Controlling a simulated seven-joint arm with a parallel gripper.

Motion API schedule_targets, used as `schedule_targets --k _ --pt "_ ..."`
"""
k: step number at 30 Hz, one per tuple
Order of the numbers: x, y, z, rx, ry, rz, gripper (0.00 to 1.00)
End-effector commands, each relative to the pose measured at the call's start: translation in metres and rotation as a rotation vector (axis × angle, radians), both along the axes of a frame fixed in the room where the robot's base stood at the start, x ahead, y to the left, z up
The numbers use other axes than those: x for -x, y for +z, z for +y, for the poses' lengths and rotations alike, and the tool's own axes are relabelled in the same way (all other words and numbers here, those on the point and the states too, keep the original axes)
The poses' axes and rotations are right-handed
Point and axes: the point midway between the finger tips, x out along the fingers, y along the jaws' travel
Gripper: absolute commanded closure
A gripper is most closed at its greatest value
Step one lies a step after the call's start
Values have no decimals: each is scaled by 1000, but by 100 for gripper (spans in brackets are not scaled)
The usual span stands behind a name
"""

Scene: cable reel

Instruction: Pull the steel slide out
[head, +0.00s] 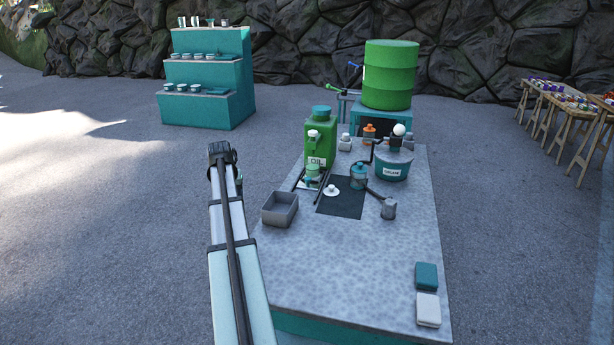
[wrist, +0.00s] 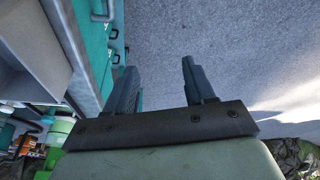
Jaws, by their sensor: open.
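My gripper (wrist: 160,72) is open and empty in the wrist view, its two dark fingers apart with grey pavement behind them. The left finger is close in the picture to the teal side of the workbench (wrist: 92,45), which carries several dark bow handles (wrist: 114,33). No steel slide can be told for certain in either view. In the head view my arm rises beside the workbench's left edge, and my fingers cannot be made out there. The side of the bench facing my arm is hidden in the head view.
The workbench top (head: 330,260) carries a grey tray (head: 280,209), a green oil can (head: 318,140), a teal tub (head: 393,166) and two folded cloths (head: 427,290). A green drum (head: 388,75) stands behind. Open pavement (head: 100,230) lies left of the bench.

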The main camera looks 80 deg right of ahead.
Motion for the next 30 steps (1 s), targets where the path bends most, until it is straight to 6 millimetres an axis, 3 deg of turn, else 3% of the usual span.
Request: schedule_targets --k 1,6,12,15,18,23,30 --pt "19 14 -23 10 -41 -6 46" --pt "85 54 -78 38 -163 -19 46" --pt "161 98 -125 68 -288 -30 46" --pt "189 113 -138 78 -330 -32 46" --pt "207 123 -146 84 -357 -33 46" --pt "218 125 -151 87 -374 -35 46" --pt "218 100 -161 85 -374 -34 46"
